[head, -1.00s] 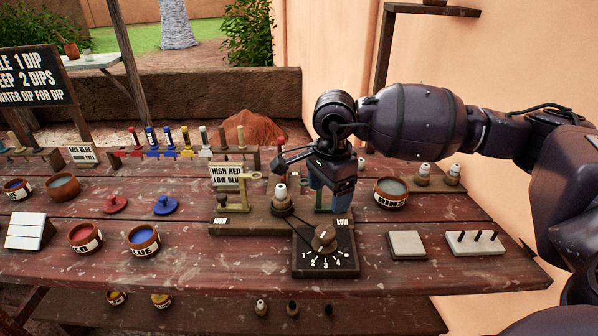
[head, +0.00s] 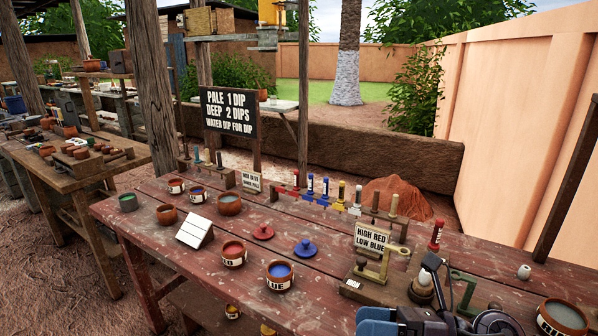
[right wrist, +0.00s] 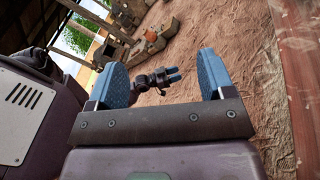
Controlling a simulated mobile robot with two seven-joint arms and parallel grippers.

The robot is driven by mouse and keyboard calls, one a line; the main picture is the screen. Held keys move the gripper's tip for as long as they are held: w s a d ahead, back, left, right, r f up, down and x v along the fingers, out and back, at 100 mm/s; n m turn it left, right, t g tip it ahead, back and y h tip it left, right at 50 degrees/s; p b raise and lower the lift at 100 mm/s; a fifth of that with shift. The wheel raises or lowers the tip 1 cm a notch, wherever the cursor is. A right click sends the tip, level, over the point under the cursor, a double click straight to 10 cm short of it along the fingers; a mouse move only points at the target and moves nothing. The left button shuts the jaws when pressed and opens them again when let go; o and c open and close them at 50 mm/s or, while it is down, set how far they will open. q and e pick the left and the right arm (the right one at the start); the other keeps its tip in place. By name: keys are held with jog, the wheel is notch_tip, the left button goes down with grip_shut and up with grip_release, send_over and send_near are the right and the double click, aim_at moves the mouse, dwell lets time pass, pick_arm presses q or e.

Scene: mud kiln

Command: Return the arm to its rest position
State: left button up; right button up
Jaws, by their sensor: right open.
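My right gripper (head: 405,322) shows at the bottom edge of the head view, in front of the table's right part. Its blue fingers stand apart and nothing is between them in the right wrist view (right wrist: 162,65). Most of the right arm is outside the head view. A small dark gripper with blue fingertips, apparently my left one (right wrist: 160,80), shows beyond the fingers in the right wrist view. It is too small to tell its opening. The left arm is not in the head view.
The red wooden table (head: 215,285) carries a red pot (head: 233,254), a blue pot (head: 280,275), lids, a white-tipped bottle (head: 422,287) and the HIGH RED LOW BLUE sign (head: 372,239). A rinse bowl (head: 562,318) stands at right. Bare ground (right wrist: 210,115) lies below the right gripper.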

jog(key=s+d+f+m+t+h, duration=0.1)
jog(key=d+f+m+t+h, duration=0.35)
jog(key=m, duration=0.65)
jog(key=d+f+m+t+h, duration=0.25)
jog(key=d+m+h, duration=0.45)
jog(key=m, duration=0.5)
jog(key=s+d+f+m+t+h, duration=0.1)
jog(key=d+f+m+t+h, duration=0.25)
jog(key=m+h, duration=0.55)
jog(key=s+d+f+m+g+y, duration=0.1)
jog(key=s+f+m+g, duration=0.5)
jog(key=s, duration=0.5)
jog(key=s+d+f+m+g+y, duration=0.1)
jog(key=s+f+m+g+y, duration=0.1)
jog(key=s+f+m+g, duration=0.7)
jog(key=w+f+n+t+p, duration=0.1)
jog(key=w+f+n+t, duration=0.2)
jog(key=w+t, duration=0.4)
jog(key=shift+w+n+t, duration=0.3)
jog(key=shift+n+t, duration=0.3)
jog(key=shift+t, duration=1.65)
